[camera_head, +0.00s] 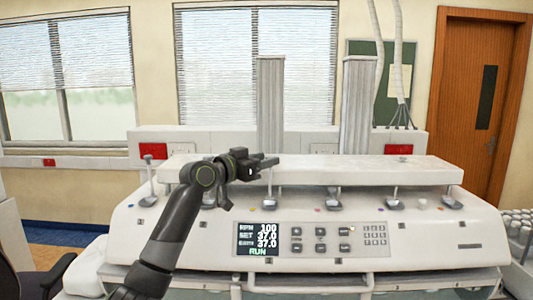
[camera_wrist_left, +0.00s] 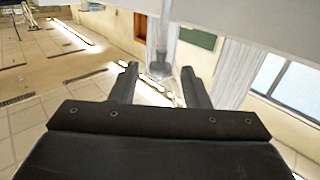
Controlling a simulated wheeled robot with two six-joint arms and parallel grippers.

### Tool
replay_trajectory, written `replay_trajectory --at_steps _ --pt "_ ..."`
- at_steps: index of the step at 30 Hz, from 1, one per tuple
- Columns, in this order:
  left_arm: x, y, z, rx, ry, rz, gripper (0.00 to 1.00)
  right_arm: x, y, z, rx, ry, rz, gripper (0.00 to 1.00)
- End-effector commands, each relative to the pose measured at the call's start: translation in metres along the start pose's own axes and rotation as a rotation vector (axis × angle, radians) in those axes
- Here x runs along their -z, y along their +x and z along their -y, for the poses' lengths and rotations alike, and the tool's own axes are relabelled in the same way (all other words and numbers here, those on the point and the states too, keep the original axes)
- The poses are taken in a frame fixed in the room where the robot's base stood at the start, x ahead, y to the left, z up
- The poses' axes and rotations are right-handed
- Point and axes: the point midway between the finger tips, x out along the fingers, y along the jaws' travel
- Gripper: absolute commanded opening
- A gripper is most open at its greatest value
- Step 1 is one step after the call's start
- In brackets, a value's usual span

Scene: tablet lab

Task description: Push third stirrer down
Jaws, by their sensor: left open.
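A row of several stirrers with thin shafts and dark grey bases runs along the white tablet tester (camera_head: 420,240). The third stirrer from the left (camera_head: 269,202) stands upright just beyond and below my left gripper (camera_head: 268,163). My left gripper is open and empty, pointing right at the height of the white upper bar. In the left wrist view, a grey stirrer shaft (camera_wrist_left: 161,50) lies ahead, in line with the gap between the open fingers (camera_wrist_left: 159,72). Whether they touch it cannot be told. My left arm partly hides the second stirrer (camera_head: 209,200). My right gripper is out of view.
The white upper bar (camera_head: 370,168) spans the machine above the stirrers. A display (camera_head: 258,240) reads RPM 100 and RUN, beside buttons. Two tall ribbed grey columns (camera_head: 270,100) rise behind. White-capped vials (camera_head: 515,222) stand at far right; a dark chair (camera_head: 40,275) is at lower left.

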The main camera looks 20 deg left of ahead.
Motion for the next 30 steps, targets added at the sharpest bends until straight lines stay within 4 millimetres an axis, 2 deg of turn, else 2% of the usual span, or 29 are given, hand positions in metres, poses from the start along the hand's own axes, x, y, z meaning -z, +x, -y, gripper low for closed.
replay_trajectory --at_steps 6,15,24,30 --pt "0.0 0.0127 -0.0004 0.0 -0.001 0.0 0.42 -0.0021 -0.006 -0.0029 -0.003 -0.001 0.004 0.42" --pt "-0.0005 0.0135 -0.0004 0.0 0.0 0.0 0.41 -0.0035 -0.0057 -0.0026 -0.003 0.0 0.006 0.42" --pt "-0.0004 0.0132 -0.0003 0.0 0.0 0.0 0.02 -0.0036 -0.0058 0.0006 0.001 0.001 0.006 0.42" --pt "-0.0006 0.0132 -0.0002 0.0 0.0 0.0 0.0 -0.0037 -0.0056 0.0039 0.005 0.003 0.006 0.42"
